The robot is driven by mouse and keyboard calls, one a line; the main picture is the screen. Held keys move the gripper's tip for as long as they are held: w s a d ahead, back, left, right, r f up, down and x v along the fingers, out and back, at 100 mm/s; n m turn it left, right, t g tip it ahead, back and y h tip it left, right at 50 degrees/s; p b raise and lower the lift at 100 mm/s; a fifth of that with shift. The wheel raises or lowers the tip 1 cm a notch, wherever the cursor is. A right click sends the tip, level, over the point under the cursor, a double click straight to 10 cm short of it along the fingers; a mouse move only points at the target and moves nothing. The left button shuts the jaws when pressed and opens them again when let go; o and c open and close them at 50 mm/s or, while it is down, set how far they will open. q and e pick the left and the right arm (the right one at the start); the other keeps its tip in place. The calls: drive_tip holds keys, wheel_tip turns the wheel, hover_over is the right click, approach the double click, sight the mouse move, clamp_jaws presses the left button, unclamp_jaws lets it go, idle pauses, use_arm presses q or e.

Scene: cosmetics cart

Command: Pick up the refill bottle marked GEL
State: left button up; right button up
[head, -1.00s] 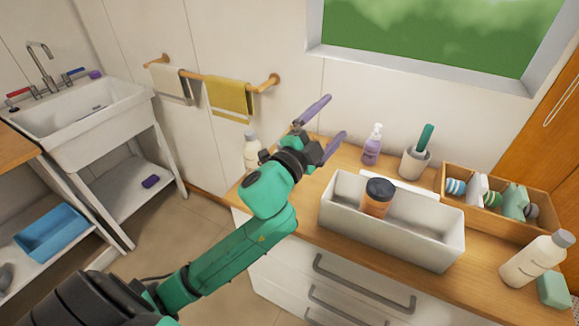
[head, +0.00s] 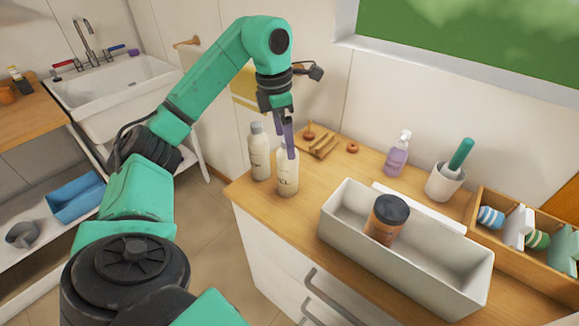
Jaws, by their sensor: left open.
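Two cream refill bottles stand upright at the left end of the wooden counter. The left one (head: 259,154) has a grey cap. The right one (head: 288,176) is nearer, and its top is partly hidden by my left gripper (head: 287,146). Both carry small dark lettering, too small to read, so I cannot tell which says GEL. My left gripper points down with its purple fingers open at the top of the right bottle. I cannot tell whether the fingers touch it. My right gripper is out of view.
A white bin (head: 334,220) with an orange dark-lidded jar (head: 386,222) stands right of the bottles. Behind are a wooden soap rack (head: 322,147), a purple pump bottle (head: 397,157) and a cup with a green-handled brush (head: 444,184). A wooden organiser (head: 486,238) stands at right.

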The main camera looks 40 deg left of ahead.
sight(289, 162)
use_arm(q)
drive_tip(key=f, duration=0.3)
drive_tip(key=w+f, duration=0.1)
drive_tip(key=f, duration=0.2)
drive_tip(key=f+p, duration=0.1)
drive_tip(key=f, duration=0.2)
drive_tip(key=shift+w+d, duration=0.15)
drive_tip(key=shift+r, duration=0.1)
clamp_jaws()
